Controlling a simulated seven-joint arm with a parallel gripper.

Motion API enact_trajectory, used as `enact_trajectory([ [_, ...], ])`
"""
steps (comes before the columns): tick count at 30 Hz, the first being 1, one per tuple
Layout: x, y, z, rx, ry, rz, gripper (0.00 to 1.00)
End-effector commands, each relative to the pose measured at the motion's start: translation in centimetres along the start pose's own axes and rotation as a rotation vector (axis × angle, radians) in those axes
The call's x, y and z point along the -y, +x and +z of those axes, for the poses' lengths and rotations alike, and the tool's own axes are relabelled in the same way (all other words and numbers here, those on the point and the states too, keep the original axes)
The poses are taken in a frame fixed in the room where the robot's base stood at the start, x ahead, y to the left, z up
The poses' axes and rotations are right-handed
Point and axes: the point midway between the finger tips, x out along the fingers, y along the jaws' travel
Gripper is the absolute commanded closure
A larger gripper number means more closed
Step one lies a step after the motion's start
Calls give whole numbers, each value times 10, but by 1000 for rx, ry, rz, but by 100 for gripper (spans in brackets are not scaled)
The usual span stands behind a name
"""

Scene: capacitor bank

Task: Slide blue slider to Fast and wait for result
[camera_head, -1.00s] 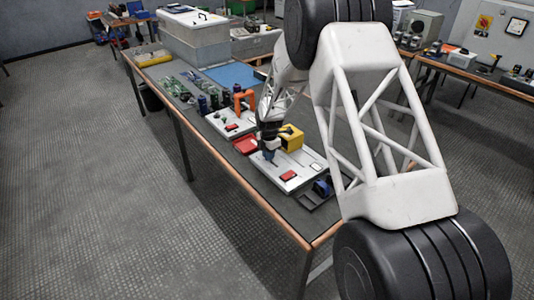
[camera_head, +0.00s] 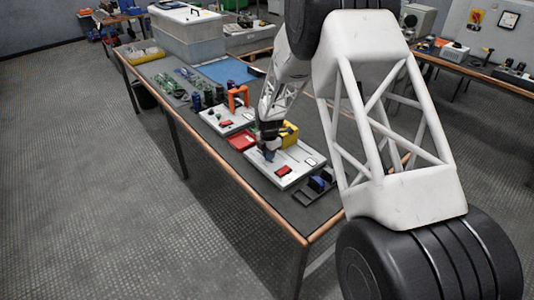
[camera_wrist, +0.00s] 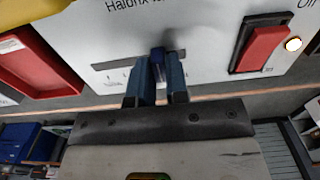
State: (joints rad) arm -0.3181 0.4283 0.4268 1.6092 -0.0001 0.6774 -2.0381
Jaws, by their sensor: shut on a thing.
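The blue slider (camera_wrist: 158,64) stands up from a slot (camera_wrist: 118,66) in the white panel (camera_wrist: 205,30), in the wrist view. My gripper (camera_wrist: 159,72) is shut on the slider, with one blue finger on each side of it. The slot shows to the left of the slider, with small marks beneath it. The marks' wording is not readable, and no "Fast" label can be made out. In the head view my gripper (camera_head: 268,155) reaches down to the left part of the panel (camera_head: 290,178); the slider is hidden there.
A red rocker switch (camera_wrist: 263,47) with a lit white lamp (camera_wrist: 293,44) beside it is on the panel, right of the slider. A red tray (camera_wrist: 38,62) lies left. A yellow box (camera_head: 291,131) stands behind my gripper. A blue object (camera_head: 317,183) lies at right.

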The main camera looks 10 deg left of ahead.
Motion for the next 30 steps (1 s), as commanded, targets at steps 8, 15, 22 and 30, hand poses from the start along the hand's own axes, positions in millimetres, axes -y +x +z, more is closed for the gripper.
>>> enact_trajectory([
  [8, 11, 0, 0, 0, 1, -1, 100],
  [15, 18, 0, 1, 0, 0, 0, 100],
  [22, 20, 0, 0, 0, 0, -1, 100],
  [30, 20, 0, 0, -1, 0, -2, 70],
])
